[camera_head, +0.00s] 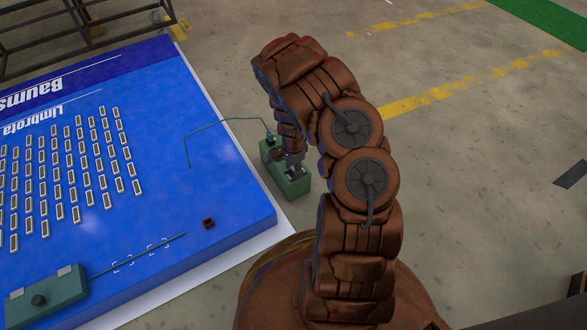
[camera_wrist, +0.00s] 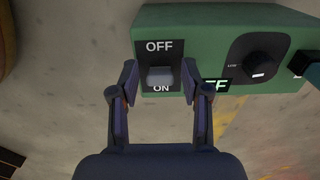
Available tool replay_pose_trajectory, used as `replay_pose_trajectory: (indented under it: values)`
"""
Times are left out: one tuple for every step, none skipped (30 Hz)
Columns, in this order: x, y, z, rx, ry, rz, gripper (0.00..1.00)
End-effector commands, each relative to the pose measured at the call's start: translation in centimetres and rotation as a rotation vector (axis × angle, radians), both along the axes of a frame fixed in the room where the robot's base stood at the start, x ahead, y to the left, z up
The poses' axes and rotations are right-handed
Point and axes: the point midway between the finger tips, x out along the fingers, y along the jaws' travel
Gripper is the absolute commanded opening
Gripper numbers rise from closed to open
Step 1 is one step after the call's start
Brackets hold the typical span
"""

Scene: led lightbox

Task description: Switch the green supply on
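The green supply (camera_head: 296,186) stands on the floor beside the right edge of the blue lightbox. In the wrist view, the green supply (camera_wrist: 200,18) fills the top. Its pale switch (camera_wrist: 160,77) sits on a black plate between OFF above and ON below. A small dark display (camera_wrist: 215,86) right of the plate shows "FF", its left part hidden by a finger. A black knob (camera_wrist: 261,66) is further right. My gripper (camera_wrist: 160,80) is open, with one fingertip on each side of the switch and nothing between them but the switch area. Contact cannot be told.
The blue lightbox (camera_head: 215,185) carries rows of small pale strips (camera_head: 68,160). A teal box (camera_head: 48,302) with a black knob and a small dark block (camera_head: 208,223) are on its near part. A thin cable (camera_head: 222,120) arches from the supply. Open floor (camera_head: 450,160) lies right.

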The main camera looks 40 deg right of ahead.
Motion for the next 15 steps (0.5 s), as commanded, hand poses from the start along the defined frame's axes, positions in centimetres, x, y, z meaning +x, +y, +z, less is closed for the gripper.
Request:
replay_pose_trajectory:
  values:
    - [0.00, 0.01, 0.00, 0.000, 0.000, 0.000, 0.39]
    - [0.00, 0.01, 0.00, 0.000, 0.000, 0.000, 0.35]
    - [0.00, 0.01, 0.00, 0.000, 0.000, 0.000, 0.31]
    - [0.00, 0.02, 0.00, 0.000, 0.000, 0.000, 0.28]
    - [0.00, 0.02, 0.00, 0.000, 0.000, 0.000, 0.25]
    - [0.00, 0.01, 0.00, 0.000, 0.000, 0.000, 0.21]
    - [0.00, 0.01, 0.00, 0.000, 0.000, 0.000, 0.18]
    - [-0.01, 0.02, 0.00, 0.000, 0.000, 0.000, 0.15]
    - [-0.01, 0.02, 0.00, 0.000, 0.000, 0.000, 0.10]
    - [-0.01, 0.02, 0.00, 0.000, 0.000, 0.000, 0.07]
    - [-0.01, 0.02, 0.00, 0.000, 0.000, 0.000, 0.04]
    - [-0.01, 0.02, 0.00, 0.000, 0.001, 0.000, 0.00]
    - [-0.01, 0.02, 0.00, 0.000, 0.001, 0.000, 0.00]
    - [-0.01, 0.02, 0.00, 0.000, 0.001, 0.000, 0.00]
    - [-0.01, 0.02, 0.00, 0.000, 0.001, 0.000, 0.00]
